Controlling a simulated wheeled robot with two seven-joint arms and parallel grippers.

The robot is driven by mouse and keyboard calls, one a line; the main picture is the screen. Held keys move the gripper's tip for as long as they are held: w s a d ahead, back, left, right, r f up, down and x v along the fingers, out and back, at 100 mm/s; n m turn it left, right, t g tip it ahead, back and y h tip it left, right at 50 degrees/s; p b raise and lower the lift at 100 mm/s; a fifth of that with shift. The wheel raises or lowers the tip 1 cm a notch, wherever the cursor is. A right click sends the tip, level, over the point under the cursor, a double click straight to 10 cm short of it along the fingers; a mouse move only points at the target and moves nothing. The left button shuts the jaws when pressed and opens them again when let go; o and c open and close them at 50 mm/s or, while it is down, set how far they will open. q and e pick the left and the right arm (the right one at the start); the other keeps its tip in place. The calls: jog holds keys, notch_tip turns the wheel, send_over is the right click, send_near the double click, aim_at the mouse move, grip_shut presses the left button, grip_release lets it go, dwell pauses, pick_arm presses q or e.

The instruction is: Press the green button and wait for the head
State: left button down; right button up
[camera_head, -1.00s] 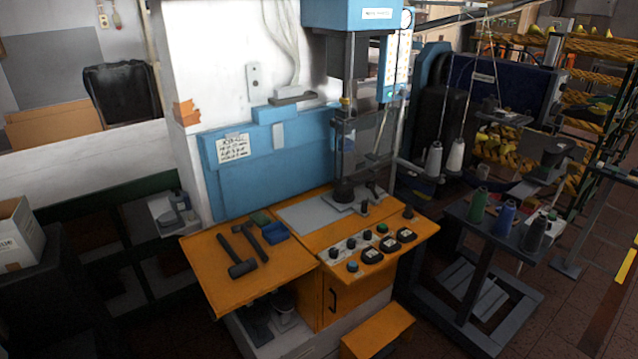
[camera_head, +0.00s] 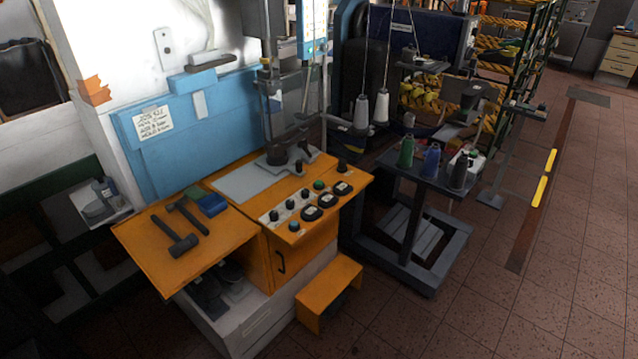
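The orange machine (camera_head: 330,190) stands in the middle of the head view with a control panel on its sloping top. A green button (camera_head: 319,185) sits near the back of this panel, beside black knobs. A dark round block (camera_head: 276,155) rests on the grey plate (camera_head: 245,182) under the machine's upright column (camera_head: 268,75). The machine's upper head is cut off by the top edge. Neither of my grippers is in view.
Hammers (camera_head: 178,240) and a blue item (camera_head: 212,205) lie on the orange side shelf (camera_head: 215,243). An orange step (camera_head: 328,290) stands on the floor in front. A dark cart (camera_head: 440,240) with thread spools (camera_head: 432,160) stands to the right. Open tiled floor lies at the right.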

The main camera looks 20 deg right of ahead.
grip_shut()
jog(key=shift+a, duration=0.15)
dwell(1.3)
